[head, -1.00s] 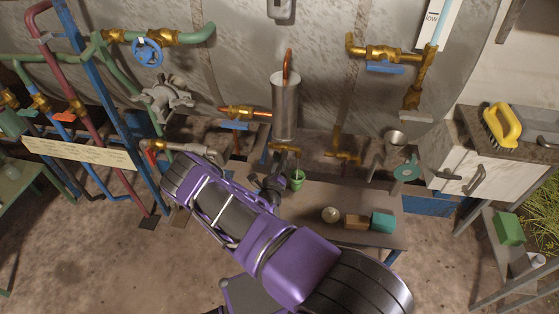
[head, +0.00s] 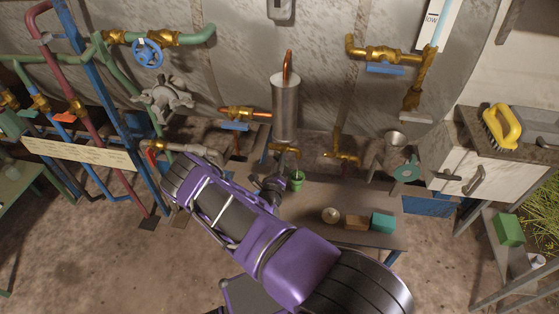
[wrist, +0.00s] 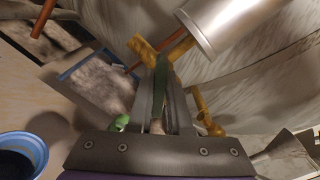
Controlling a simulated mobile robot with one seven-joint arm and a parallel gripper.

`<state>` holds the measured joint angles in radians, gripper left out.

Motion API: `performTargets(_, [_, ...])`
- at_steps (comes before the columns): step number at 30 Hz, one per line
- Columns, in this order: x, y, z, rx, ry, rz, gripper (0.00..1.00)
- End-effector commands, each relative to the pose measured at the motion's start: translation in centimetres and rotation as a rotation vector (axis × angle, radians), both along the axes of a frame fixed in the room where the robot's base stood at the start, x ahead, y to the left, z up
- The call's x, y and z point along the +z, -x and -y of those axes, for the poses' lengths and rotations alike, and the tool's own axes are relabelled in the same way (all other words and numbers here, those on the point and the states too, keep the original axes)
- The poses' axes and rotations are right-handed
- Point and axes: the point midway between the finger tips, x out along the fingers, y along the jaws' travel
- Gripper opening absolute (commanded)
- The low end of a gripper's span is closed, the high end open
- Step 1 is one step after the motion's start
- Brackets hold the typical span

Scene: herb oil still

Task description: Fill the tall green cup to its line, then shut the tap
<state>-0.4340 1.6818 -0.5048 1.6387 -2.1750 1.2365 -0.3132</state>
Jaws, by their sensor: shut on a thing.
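The green cup (head: 297,181) stands upright on the low bench, just right of my gripper and below the still's brass tap (head: 284,149). Its line and liquid level are too small to make out. My gripper (head: 281,178) is just below the tap. In the wrist view, my gripper (wrist: 162,70) is shut on a narrow dark green piece, apparently the tap's handle (wrist: 162,76), in front of the brass tap body (wrist: 144,50). A bit of bright green (wrist: 120,122) shows left of the fingers. Whether liquid runs from the tap cannot be seen.
The steel cylinder (head: 285,108) rises above the tap. A second brass tap (head: 343,157) and a funnel (head: 395,139) are to the right. A round pale thing (head: 331,215), a brown block (head: 356,222) and a teal block (head: 382,222) lie on the bench. A blue-rimmed vessel (wrist: 25,150) is close by.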

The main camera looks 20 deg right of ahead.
Motion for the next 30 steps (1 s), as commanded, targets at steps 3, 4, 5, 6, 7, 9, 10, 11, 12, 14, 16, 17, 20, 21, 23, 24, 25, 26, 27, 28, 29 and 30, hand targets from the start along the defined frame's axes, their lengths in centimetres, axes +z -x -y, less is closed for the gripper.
performTargets(3, [0.08, 0.06, 0.02, 0.001, -0.048, 0.032, 0.0])
performTargets(4, [0.08, 0.08, 0.02, 0.001, -0.064, 0.043, 0.0])
performTargets(5, [0.09, 0.09, 0.04, 0.0, -0.08, 0.053, 0.0])
performTargets(6, [0.1, 0.11, 0.06, 0.0, -0.103, 0.068, 0.0])
performTargets(7, [0.11, 0.13, 0.07, 0.0, -0.121, 0.08, 0.0])
performTargets(9, [0.12, 0.15, 0.09, 0.0, -0.162, 0.107, 0.0])
performTargets(10, [0.13, 0.16, 0.11, 0.0, -0.179, 0.119, 0.0])
performTargets(11, [0.14, 0.16, 0.11, 0.0, -0.196, 0.131, 0.0])
performTargets(12, [0.15, 0.16, 0.12, 0.0, -0.219, 0.146, 0.0])
performTargets(14, [0.16, 0.16, 0.14, 0.0, -0.251, 0.168, 0.0])
performTargets(16, [0.16, 0.17, 0.15, 0.0, -0.284, 0.19, 0.0])
performTargets(17, [0.17, 0.18, 0.15, 0.0, -0.298, 0.2, 0.0])
performTargets(20, [0.15, 0.19, 0.18, -0.001, -0.335, 0.226, 0.0])
performTargets(21, [0.14, 0.2, 0.19, -0.001, -0.348, 0.234, 0.0])
performTargets(23, [0.13, 0.22, 0.2, -0.001, -0.362, 0.244, 0.0])
performTargets(24, [0.12, 0.22, 0.21, -0.001, -0.371, 0.25, 0.0])
performTargets(25, [0.11, 0.23, 0.21, -0.001, -0.376, 0.252, 0.0])
performTargets(26, [0.11, 0.23, 0.22, -0.001, -0.38, 0.255, 0.0])
performTargets(27, [0.09, 0.23, 0.22, -0.001, -0.384, 0.258, 0.0])
performTargets(28, [0.08, 0.24, 0.22, -0.001, -0.387, 0.26, 0.0])
performTargets(29, [0.08, 0.25, 0.22, -0.001, -0.389, 0.261, 0.0])
performTargets(30, [0.07, 0.24, 0.22, -0.001, -0.391, 0.262, 0.0])
